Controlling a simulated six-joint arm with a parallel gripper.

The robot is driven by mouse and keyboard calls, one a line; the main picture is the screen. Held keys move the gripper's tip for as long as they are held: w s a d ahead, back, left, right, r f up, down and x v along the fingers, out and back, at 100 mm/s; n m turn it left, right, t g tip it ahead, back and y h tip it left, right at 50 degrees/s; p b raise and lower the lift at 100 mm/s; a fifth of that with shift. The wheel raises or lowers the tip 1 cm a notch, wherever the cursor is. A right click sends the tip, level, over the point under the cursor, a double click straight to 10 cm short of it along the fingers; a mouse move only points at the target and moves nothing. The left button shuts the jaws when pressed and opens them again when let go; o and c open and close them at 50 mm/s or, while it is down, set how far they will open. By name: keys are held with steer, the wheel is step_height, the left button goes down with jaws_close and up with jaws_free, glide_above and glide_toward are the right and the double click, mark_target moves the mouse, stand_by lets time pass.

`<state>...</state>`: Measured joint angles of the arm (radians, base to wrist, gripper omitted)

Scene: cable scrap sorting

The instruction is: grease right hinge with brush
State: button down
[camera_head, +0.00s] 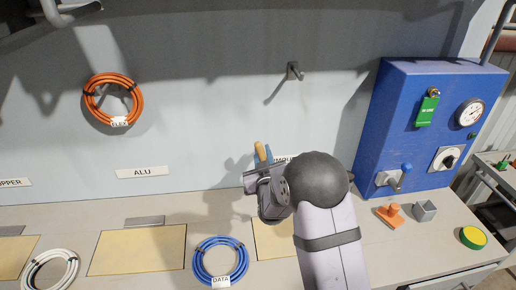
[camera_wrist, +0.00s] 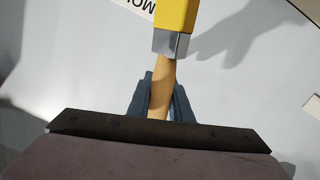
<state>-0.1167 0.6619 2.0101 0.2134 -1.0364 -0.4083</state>
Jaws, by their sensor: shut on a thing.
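A brush (camera_wrist: 163,88) with a wooden handle, a grey metal collar and a yellow head is in my gripper (camera_wrist: 161,95). The two dark blue fingers are shut on the wooden handle, and the yellow head points to the top of the wrist view. In the head view my gripper (camera_head: 262,160) is in front of the wall at the right label, with a bit of wooden handle showing. The right tan panel (camera_head: 268,238) lies below, partly covered by my arm. I cannot make out a right hinge; the area behind that panel is hidden by my arm.
A middle tan panel (camera_head: 135,252) has a grey plate (camera_head: 145,221) behind it. A blue cable coil (camera_head: 220,262) and white coil (camera_head: 50,270) lie on the bench. An orange coil (camera_head: 114,100) hangs on the wall. A blue control box (camera_head: 428,125) stands right.

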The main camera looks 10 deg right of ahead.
steer(key=shift+d+r+g, duration=0.2)
steer(key=shift+r+g, duration=0.1)
steer(key=shift+r, duration=0.1)
steer(key=shift+f, duration=0.1)
steer(key=shift+f, duration=0.15)
step_height(320, 180, down, 5)
steer(key=b, duration=0.3)
steer(key=shift+r+b, duration=0.2)
steer(key=shift+b, duration=0.9)
steer(key=shift+r+b, duration=0.4)
steer(key=shift+b, duration=0.15)
steer(key=shift+f, duration=0.1)
